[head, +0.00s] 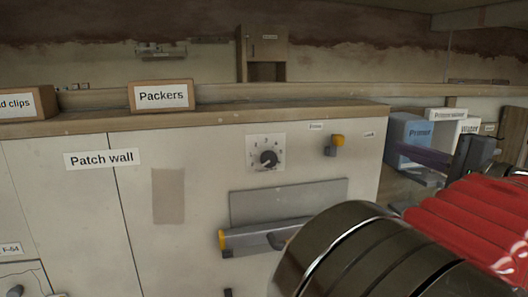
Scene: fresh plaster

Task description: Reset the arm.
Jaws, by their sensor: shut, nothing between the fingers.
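My arm reaches in from the lower right, with a dark ribbed joint and a red ribbed sleeve. My gripper (425,160) shows small beyond the sleeve, in front of the blue Primer box and beside the right end of the pale cabinet. It is shut with nothing in it. Part of the wrist is hidden behind the red sleeve.
The pale cabinet (210,150) has a dial (268,158), a yellow-topped knob (337,141) and a yellow-ended ledge (262,237). A Packers box (162,109) stands on top.

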